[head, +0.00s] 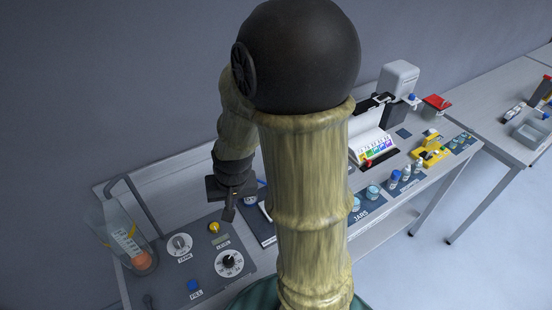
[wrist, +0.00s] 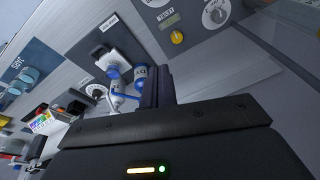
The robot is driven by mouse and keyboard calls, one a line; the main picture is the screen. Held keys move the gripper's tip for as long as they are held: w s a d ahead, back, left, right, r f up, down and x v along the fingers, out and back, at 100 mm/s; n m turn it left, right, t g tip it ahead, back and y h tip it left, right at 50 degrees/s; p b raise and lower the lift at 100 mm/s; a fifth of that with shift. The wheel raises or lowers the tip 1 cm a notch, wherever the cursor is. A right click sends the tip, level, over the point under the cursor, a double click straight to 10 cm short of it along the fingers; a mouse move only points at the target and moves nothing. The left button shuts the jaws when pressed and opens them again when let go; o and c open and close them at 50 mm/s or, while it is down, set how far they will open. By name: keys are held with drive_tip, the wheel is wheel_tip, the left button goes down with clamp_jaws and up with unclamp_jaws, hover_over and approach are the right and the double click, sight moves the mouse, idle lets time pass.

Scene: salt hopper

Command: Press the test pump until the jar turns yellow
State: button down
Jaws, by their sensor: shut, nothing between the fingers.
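My gripper (head: 229,213) points down above the back right part of the grey control panel (head: 190,262). Its dark fingers (wrist: 156,87) are together and empty in the wrist view. Two white bottles with blue tops (wrist: 141,72) show beside the fingers in the wrist view; I cannot tell which thing is the test pump. Several small jars stand at the right of my arm, among them a blue-lidded one (head: 395,177) and pale blue ones (head: 373,191) near the JARS label. No jar there looks clearly yellow. My arm hides the middle of the bench.
A clear vessel with an orange ball (head: 141,260) stands left. A yellow device (head: 430,151) and white machine (head: 398,80) stand right.

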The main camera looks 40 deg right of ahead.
drive_tip(key=w+d+f+m+t+y+p, duration=0.1)
drive_tip(key=w+d+m+t+y+p, duration=0.2)
drive_tip(key=w+d+m, duration=0.75)
drive_tip(key=w+d+r+m+t+h+p, duration=0.1)
drive_tip(key=d+r+m+t+h+p, duration=0.1)
drive_tip(key=d+m, duration=0.9)
drive_tip(key=shift+w+d+r+t+p, duration=0.15)
drive_tip(key=shift+d+r+t+p, duration=0.55)
drive_tip(key=shift+d+p, duration=0.15)
wheel_tip(320, 180, down, 9)
drive_tip(key=b, duration=0.7)
idle(0.3)
drive_tip(key=shift+f, duration=0.35)
